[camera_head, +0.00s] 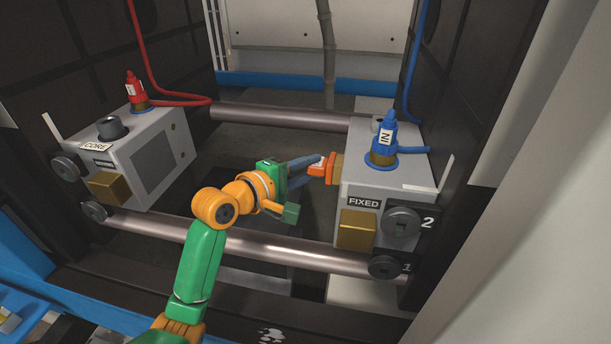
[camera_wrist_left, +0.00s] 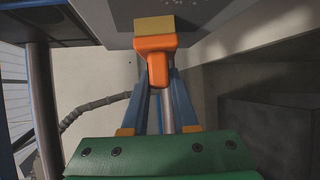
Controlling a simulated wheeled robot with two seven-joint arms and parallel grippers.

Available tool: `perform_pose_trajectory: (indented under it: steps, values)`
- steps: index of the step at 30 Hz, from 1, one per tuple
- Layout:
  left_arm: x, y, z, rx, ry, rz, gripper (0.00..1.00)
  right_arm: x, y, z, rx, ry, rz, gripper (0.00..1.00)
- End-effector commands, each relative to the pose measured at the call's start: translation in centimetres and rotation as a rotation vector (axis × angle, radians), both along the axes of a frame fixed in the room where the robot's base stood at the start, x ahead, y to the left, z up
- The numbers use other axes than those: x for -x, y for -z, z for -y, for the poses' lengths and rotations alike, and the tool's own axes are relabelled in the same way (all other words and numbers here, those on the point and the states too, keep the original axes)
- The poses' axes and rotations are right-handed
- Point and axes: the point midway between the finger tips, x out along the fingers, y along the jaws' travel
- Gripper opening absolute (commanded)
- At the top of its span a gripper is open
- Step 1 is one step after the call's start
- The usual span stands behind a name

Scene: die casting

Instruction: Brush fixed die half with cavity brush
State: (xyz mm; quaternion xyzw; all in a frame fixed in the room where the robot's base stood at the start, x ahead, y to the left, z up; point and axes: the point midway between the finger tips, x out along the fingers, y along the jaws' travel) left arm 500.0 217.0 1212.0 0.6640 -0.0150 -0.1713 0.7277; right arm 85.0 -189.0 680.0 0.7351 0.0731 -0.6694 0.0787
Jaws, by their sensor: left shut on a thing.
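The fixed die half (camera_head: 389,176), a grey block labelled FIXED, is mounted on the dark platen at the right. My left gripper (camera_head: 318,169) is shut on the cavity brush (camera_head: 331,170), which has an orange handle and a tan bristle head. The brush points right, and its bristles appear to meet the inner face of the fixed die half. In the left wrist view, the brush (camera_wrist_left: 157,50) sits between the blue fingers with its bristle block against the grey die (camera_wrist_left: 195,14). The face under the bristles is hidden. My right gripper is not in view.
The core die half (camera_head: 140,155) is on the left platen, with a red hose fitting (camera_head: 136,93). A blue hose fitting (camera_head: 384,142) stands on the fixed half. Tie bars (camera_head: 250,245) cross below and behind my arm. Open space lies between the die halves.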

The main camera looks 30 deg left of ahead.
Motion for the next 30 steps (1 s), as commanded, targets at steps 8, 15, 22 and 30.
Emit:
perform_pose_trajectory:
  steps: [8,15,22,30]
  values:
    - [-1.2,0.0,-0.2,0.000,0.001,0.000,0.00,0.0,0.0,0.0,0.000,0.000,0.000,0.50]
    - [-1.0,0.1,-1.2,-0.002,-0.001,-0.002,0.00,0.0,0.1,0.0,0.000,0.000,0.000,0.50]
    - [-0.1,0.2,-4.4,-0.001,-0.002,-0.002,0.00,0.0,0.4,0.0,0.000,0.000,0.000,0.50]
    - [0.3,0.0,-6.1,0.000,0.001,0.001,0.00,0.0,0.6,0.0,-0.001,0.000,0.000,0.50]
